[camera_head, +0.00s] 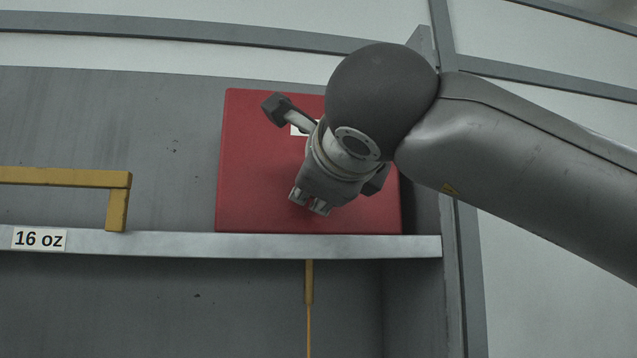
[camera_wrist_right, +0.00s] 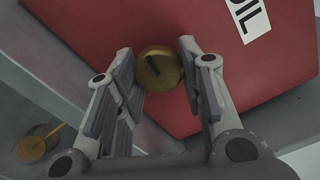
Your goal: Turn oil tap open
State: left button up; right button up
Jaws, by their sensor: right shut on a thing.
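The oil tap is a round brass knob (camera_wrist_right: 157,72) with a dark slot-like mark across its face, on the red oil box. My right gripper (camera_wrist_right: 155,62) has its two fingers on either side of the knob and is shut on it. In the head view my right gripper (camera_head: 309,207) is in front of the lower middle of the red oil box (camera_head: 250,165), and the tap is hidden there. The white OIL label (camera_wrist_right: 249,18) shows in the wrist view. My left gripper is not in view.
The red box stands on a grey shelf (camera_head: 200,243) marked 16 oz (camera_head: 38,239). A yellow bar (camera_head: 65,177) is at the left. A grey upright post (camera_head: 466,275) is at the right.

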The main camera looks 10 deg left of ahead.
jog(key=shift+n, duration=0.3)
jog(key=o, duration=1)
jog(key=shift+o, duration=0.2)
jog(key=v, duration=1.2)
